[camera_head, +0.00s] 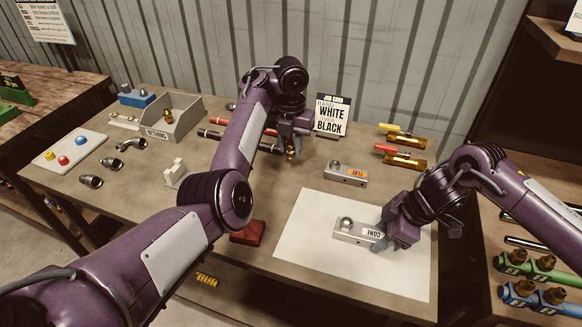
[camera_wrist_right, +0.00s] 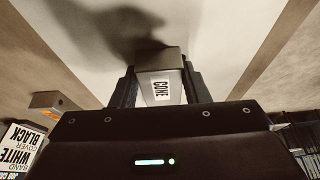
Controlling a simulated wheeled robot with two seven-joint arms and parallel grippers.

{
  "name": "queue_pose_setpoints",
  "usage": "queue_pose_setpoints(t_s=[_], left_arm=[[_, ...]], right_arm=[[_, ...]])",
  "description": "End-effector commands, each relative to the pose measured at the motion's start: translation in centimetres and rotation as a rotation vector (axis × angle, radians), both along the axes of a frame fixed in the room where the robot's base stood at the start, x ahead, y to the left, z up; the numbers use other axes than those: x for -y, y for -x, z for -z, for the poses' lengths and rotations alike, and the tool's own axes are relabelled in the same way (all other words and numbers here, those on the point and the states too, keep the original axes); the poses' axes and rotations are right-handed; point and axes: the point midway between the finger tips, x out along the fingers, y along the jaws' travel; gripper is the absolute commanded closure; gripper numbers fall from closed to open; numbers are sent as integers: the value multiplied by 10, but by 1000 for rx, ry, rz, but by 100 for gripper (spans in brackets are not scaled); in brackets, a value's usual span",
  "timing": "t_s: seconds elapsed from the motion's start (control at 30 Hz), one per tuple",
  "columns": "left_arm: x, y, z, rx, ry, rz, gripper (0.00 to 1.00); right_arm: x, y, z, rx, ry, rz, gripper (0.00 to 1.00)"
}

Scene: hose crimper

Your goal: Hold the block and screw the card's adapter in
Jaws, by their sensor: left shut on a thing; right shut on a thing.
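The silver block labelled CONE (camera_head: 345,232) lies on the white sheet (camera_head: 310,215), a round port on its top at the left end. My right gripper (camera_head: 380,232) is shut on its right end; the block also shows between the fingers in the right wrist view (camera_wrist_right: 161,65). My left gripper (camera_head: 291,140) is shut on a small brass adapter (camera_head: 291,155), above the table behind the sheet and apart from the block. The adapter's lower end is too small to make out. The job card (camera_head: 332,117) stands at the back, reading band white, cover black.
A second block labelled FLAT (camera_head: 345,173) lies behind the sheet. Brass pieces with yellow and red parts (camera_head: 402,138) lie back right. The grey RETURNS bin (camera_head: 180,125) holds a brass fitting. A red wallet-like item (camera_head: 247,232) lies by the front edge.

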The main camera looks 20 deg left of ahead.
Motion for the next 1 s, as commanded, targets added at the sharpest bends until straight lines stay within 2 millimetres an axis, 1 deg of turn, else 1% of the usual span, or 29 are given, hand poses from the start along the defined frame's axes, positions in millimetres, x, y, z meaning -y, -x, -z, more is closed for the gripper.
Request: queue_pose_setpoints(t_s=[0.33,0.37,0.53,0.83,0.93,1.0], left_arm=[[0,0,0,1,0,0,96],[0,0,0,1,0,0,96],[0,0,0,1,0,0,96],[0,0,0,1,0,0,96],[0,0,0,1,0,0,96],[0,0,0,1,0,0,96]], right_arm=[[0,0,0,-1,0,0,95],[0,0,0,-1,0,0,56],[0,0,0,-1,0,0,34],[0,0,-1,0,0,0,33],[3,-1,-9,1,-1,0,33],[7,-1,-19,3,-1,1,33]])
